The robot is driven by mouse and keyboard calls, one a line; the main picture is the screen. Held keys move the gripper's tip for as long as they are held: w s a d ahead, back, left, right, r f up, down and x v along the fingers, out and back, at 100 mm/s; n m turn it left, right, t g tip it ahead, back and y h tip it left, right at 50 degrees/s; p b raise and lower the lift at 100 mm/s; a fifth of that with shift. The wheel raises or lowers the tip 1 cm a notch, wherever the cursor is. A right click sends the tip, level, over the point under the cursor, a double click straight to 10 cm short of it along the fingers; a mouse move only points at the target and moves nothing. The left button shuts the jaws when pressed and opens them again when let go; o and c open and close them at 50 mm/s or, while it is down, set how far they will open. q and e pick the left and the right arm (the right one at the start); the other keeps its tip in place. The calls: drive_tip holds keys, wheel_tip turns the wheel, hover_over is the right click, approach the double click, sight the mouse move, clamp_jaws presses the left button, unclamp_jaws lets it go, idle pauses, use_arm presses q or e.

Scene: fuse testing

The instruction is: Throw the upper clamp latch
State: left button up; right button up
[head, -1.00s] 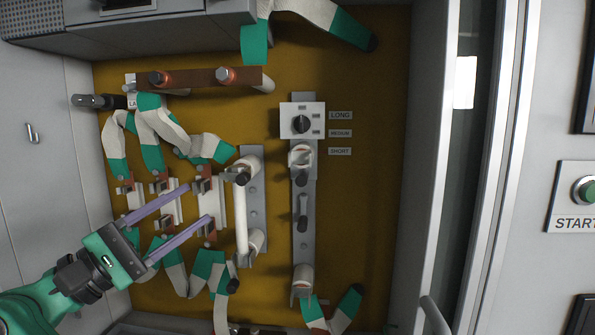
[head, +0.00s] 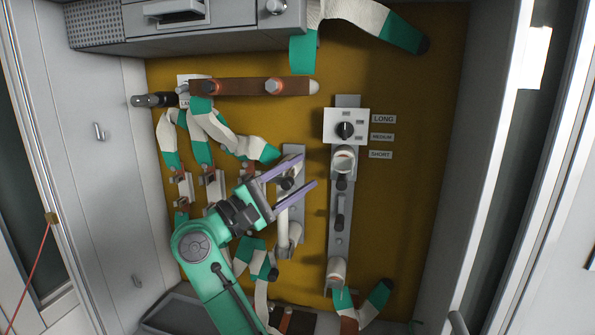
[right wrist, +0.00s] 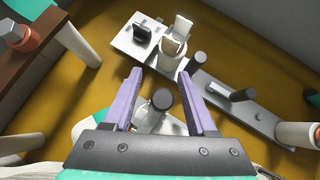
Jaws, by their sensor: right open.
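The upper clamp of the left fuse holder has a latch with a black knob (head: 287,184). It also shows in the right wrist view, where the knob (right wrist: 162,99) sits between the two purple fingers, with no clear contact. My right gripper (head: 309,169) is open around this knob, its fingertips pointing right. The gripper also shows in the right wrist view (right wrist: 159,73), with nothing held. A white tube (head: 283,226) stands in the left holder, partly hidden by the gripper. My left gripper is out of view.
A right-hand rail (head: 339,240) carries a clamp cup (head: 344,161), a black handle and a dial panel (head: 358,126). A brown bar (head: 250,87) is above. Green-and-white cables (head: 230,137) hang at left. Yellow panel to the right is clear.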

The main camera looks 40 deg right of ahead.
drive_tip(key=shift+c, duration=0.9)
drive_tip(key=shift+s+d, duration=0.1)
drive_tip(key=shift+d, duration=0.05)
clamp_jaws()
drive_tip(key=shift+f, duration=0.1)
